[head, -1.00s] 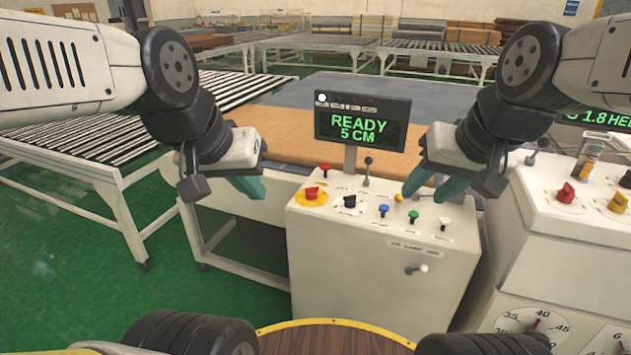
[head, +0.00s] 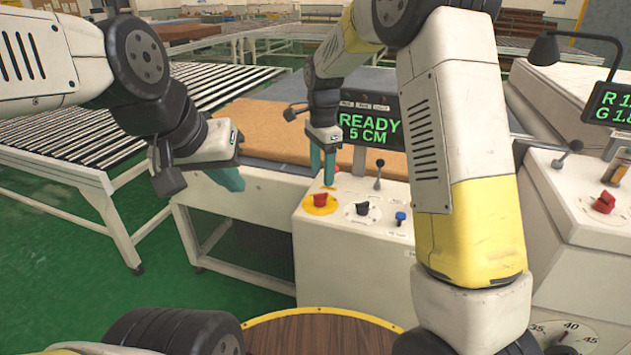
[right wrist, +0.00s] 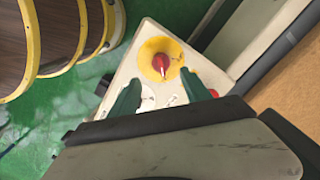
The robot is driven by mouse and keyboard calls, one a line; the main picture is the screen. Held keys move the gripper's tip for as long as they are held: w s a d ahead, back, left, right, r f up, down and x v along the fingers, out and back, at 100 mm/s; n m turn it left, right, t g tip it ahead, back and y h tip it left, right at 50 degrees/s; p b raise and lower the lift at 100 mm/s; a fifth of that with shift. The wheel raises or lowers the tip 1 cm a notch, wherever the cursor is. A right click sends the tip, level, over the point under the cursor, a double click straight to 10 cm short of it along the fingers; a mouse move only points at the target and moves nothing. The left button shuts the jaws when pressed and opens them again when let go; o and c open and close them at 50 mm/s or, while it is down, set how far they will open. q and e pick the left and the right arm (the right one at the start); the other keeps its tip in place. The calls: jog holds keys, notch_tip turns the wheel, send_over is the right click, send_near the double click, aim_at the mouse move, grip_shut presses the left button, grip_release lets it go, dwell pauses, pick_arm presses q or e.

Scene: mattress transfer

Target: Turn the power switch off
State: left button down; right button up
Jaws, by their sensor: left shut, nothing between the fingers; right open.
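The power switch appears to be the red knob (head: 320,200) on a round yellow plate, at the left of the white control panel's top (head: 312,225). It also shows in the right wrist view as a red knob (right wrist: 162,63) on yellow. My right gripper (head: 323,182) is open with its teal fingers pointing down just above and behind the knob; in the right wrist view the fingertips (right wrist: 160,76) stand either side of and short of it, apart from it. My left gripper (head: 235,183) is shut and empty, left of the panel.
A black knob (head: 362,209), a blue button (head: 400,217) and a lever (head: 379,175) stand beside the red knob. A screen reading "READY 5 CM" (head: 368,127) rises behind. My right arm hides the panel's right part. Another white console (head: 575,205) stands right.

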aim_at(320, 194)
jog(key=shift+w+a+f, duration=0.15)
jog(key=shift+f, duration=0.25)
notch_tip(320, 194, down, 7)
jog(key=shift+f, duration=0.2)
grip_shut()
